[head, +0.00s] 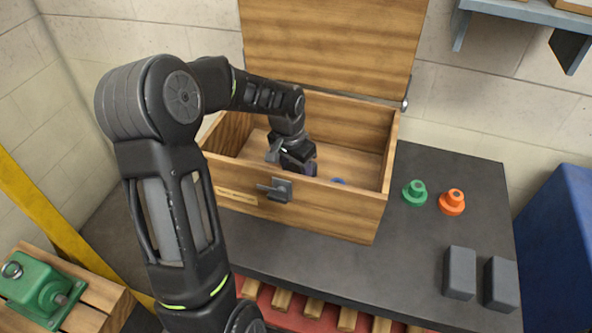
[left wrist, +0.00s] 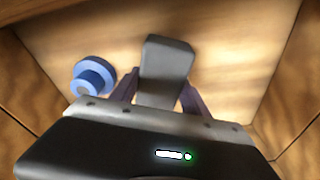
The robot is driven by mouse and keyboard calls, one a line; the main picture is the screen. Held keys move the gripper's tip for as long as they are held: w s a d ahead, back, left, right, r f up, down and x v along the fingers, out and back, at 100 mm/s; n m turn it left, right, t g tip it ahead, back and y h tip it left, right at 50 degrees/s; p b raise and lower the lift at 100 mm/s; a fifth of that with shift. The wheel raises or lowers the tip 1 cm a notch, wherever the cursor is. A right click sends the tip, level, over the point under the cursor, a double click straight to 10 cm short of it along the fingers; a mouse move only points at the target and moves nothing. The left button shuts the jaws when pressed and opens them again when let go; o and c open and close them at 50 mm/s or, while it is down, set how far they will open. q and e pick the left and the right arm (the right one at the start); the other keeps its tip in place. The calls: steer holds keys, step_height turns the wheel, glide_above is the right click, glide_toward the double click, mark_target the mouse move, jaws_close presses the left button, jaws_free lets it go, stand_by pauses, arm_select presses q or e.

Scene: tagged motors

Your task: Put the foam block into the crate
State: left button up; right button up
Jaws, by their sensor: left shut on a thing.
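The wooden crate (head: 330,212) stands on the dark table with its lid open at the back. My left gripper (head: 296,168) reaches down inside the crate, behind its front wall. In the left wrist view the gripper (left wrist: 160,95) is shut on a grey foam block (left wrist: 165,62), with one finger on each side of it. The block is over the crate's wooden floor; I cannot tell whether it touches the floor. In the head view the block is hidden by the gripper and the front wall. My right gripper is not in view.
A blue knobbed piece (left wrist: 92,77) lies in the crate left of the block. On the table (head: 420,270), right of the crate, are a green knob (head: 414,193), an orange knob (head: 452,202) and two grey blocks (head: 460,273). A green motor (head: 42,287) sits at lower left.

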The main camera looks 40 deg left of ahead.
arm_select(q)
steer(key=o, duration=0.8)
steer(key=shift+f, duration=0.2)
steer(key=o, duration=0.5)
steer(key=shift+r, duration=0.1)
steer(key=r, duration=0.4)
steer(key=s+r, duration=0.1)
steer(key=r, duration=0.7)
steer(key=shift+s+r, duration=0.1)
steer(key=shift+s, duration=0.3)
